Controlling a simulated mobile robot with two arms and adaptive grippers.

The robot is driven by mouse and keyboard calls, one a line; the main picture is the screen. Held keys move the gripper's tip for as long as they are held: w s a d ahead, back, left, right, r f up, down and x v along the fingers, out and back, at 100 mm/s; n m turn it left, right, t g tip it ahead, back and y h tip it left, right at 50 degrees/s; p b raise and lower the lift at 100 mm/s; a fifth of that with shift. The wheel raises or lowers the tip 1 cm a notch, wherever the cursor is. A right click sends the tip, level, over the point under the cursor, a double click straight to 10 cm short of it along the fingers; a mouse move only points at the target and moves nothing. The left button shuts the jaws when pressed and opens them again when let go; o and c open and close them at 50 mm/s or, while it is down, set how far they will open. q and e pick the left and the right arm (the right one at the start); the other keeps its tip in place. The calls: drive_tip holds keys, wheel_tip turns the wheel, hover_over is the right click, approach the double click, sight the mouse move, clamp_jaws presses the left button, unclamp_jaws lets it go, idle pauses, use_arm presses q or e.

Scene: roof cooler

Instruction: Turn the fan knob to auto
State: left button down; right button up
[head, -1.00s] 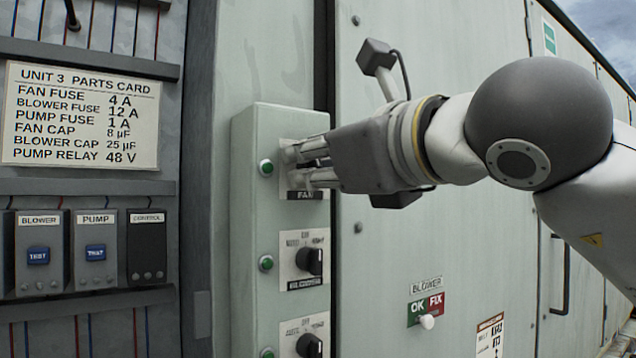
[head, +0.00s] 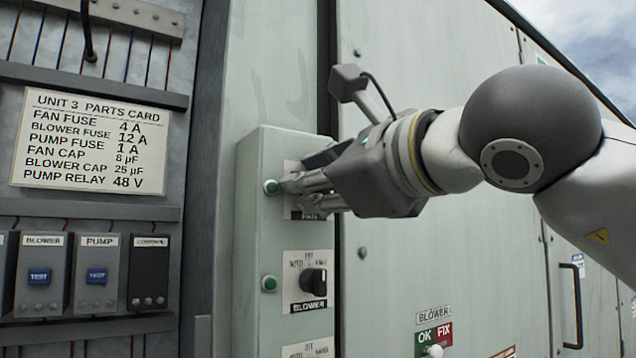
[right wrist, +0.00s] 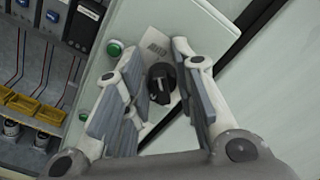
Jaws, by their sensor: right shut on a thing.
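The fan knob is hidden behind my right gripper (head: 298,184) in the head view; only part of its plate (head: 292,205) and the FAN label show. In the right wrist view the black fan knob (right wrist: 161,84) sits between the two fingers of my right gripper (right wrist: 158,72), on its light plate (right wrist: 157,45). My right gripper is shut on the knob, with its body tilted in the head view. The knob's pointing direction is not clear. My left gripper is in neither view.
Below is the blower knob (head: 314,281) on the same green box (head: 258,235). A green button (head: 271,187) sits just left of the fingertips. The parts card (head: 92,142) and relay modules (head: 97,275) are at the left. The panel right of the box is mostly flat.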

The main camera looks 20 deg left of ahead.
drive_tip(key=shift+r, duration=0.1)
drive_tip(key=o, duration=0.8)
drive_tip(key=shift+o, duration=0.2)
drive_tip(key=v, duration=1.2)
drive_tip(key=shift+s+a, duration=0.1)
